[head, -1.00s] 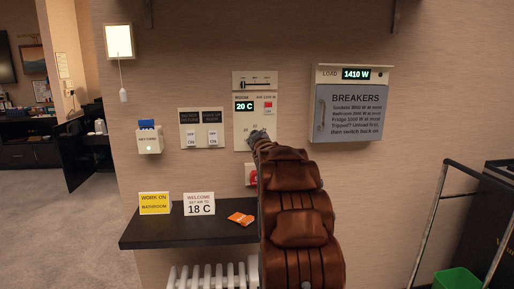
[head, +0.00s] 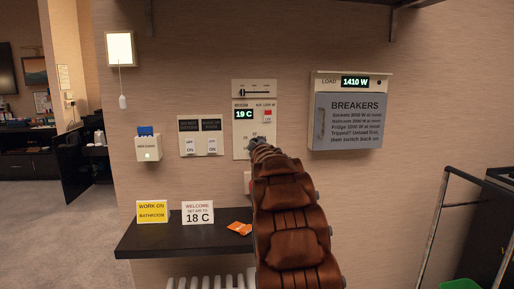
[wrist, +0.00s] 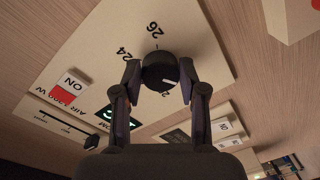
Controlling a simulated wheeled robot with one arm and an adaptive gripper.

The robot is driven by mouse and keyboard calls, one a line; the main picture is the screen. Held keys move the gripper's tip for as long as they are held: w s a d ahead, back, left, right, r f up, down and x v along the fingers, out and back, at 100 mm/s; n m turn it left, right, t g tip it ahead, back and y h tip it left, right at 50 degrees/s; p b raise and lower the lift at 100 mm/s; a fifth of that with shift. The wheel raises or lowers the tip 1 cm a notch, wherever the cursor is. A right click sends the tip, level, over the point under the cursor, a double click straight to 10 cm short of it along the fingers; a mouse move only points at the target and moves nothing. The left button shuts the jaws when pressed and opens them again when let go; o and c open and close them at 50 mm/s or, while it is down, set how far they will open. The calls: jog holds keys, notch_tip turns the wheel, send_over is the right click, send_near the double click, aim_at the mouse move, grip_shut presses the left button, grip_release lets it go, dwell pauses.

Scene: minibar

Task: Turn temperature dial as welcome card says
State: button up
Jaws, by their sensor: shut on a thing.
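The welcome card (head: 198,212) stands on the dark shelf and reads "SET AIR TO 18 C". The wall thermostat panel (head: 242,150) has a green display (head: 244,114) that reads 19 C. The black round temperature dial (wrist: 160,72) shows in the wrist view, with a white pointer mark and the numbers 24 and 26 printed near it. My gripper (wrist: 160,80) has a finger on each side of the dial and is shut on it. In the head view my gripper (head: 256,143) is at the panel's lower part and my arm hides the dial.
A yellow "WORK ON BATHROOM" card (head: 153,210) and an orange packet (head: 240,228) are on the shelf (head: 160,242). Switches (head: 200,137) and a key-card holder (head: 149,148) are left of the panel. The breaker box (head: 349,115) is to its right.

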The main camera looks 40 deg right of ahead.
jog(key=shift+f, duration=0.1)
jog(key=o, duration=1.1)
jog(key=shift+s+a, duration=0.1)
jog(key=v, duration=1.1)
jog(key=shift+s+a, duration=0.2)
jog(key=shift+s, duration=0.1)
